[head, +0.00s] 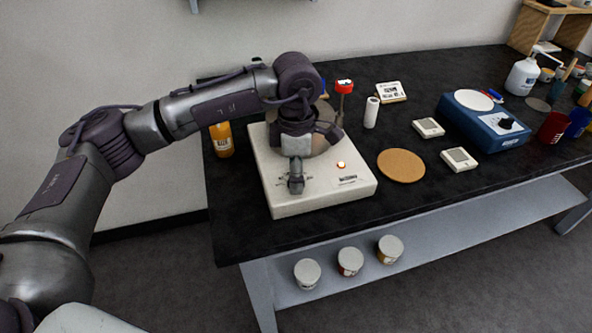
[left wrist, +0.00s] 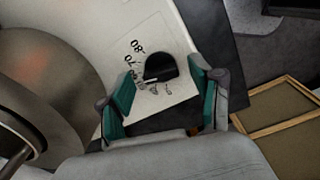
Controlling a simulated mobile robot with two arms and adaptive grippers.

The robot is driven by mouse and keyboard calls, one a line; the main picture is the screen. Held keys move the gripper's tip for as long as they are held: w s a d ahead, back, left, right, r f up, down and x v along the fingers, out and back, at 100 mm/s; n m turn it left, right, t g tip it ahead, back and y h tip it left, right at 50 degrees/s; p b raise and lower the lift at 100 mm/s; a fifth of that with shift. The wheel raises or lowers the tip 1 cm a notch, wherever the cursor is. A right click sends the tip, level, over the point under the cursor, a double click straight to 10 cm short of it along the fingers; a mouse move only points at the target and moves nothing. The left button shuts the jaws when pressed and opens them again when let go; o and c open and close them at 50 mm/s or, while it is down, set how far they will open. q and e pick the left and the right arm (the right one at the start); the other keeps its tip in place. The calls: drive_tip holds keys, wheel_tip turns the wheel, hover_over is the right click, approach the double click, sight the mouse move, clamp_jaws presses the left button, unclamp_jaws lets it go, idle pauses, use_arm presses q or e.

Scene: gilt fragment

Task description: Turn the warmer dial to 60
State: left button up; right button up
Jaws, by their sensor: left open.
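The warmer (head: 350,190) is a white box at the left front of the black table, with an orange light lit on its front. Its black dial (left wrist: 160,67) shows in the left wrist view, on a white face with the printed numbers 80 and 70. Other marks are hidden or too small to read. My left gripper (head: 296,183) points down over the warmer's front left and hides the dial in the head view. In the left wrist view, its green-padded fingers (left wrist: 163,82) are apart, one on each side of the dial. I cannot tell whether they touch it.
The warmer's round plate (left wrist: 50,75) is close beside the gripper. An orange bottle (head: 221,139) stands at the left, a white cylinder (head: 371,113) behind. A cork disc (head: 401,165) and a blue device (head: 484,122) are to the right. Several tubs (head: 350,261) sit on the lower shelf.

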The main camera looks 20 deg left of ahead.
use_arm(q)
wheel_tip(320, 180, up, 12)
idle(0.6)
